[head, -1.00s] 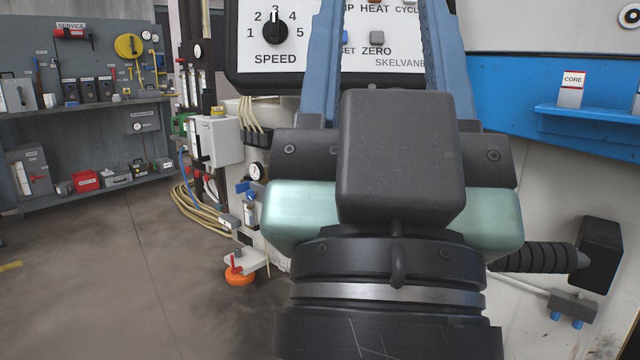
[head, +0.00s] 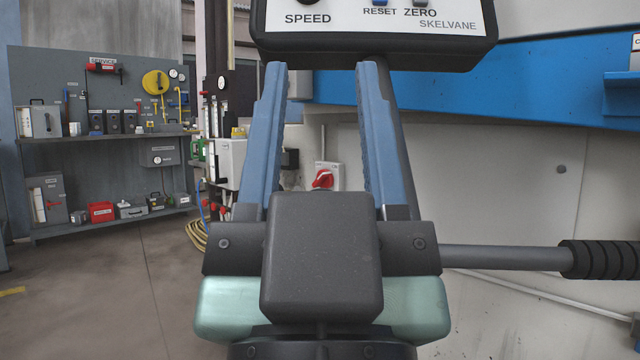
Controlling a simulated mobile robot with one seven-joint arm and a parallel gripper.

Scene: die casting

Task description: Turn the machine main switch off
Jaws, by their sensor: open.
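A red rotary switch (head: 322,180) sits on a small white plate (head: 337,172) on the machine's pale side. It looks like the main switch, but no label is readable. In the head view it shows in the gap between my fingers, above the dark gripper body. My gripper (head: 321,68) is open and empty, with two blue fingers pointing up and away. The fingers appear nearer to the camera than the switch, and I see no contact. The lower surroundings of the switch are partly hidden by the gripper body.
The control panel (head: 375,22) hangs above the fingertips, with SPEED, RESET and ZERO marks. A grey bar with a black ribbed grip (head: 600,259) extends at the right. Gauges and a white box (head: 230,160) stand left. A tool shelf (head: 105,138) is farther left, beyond open floor.

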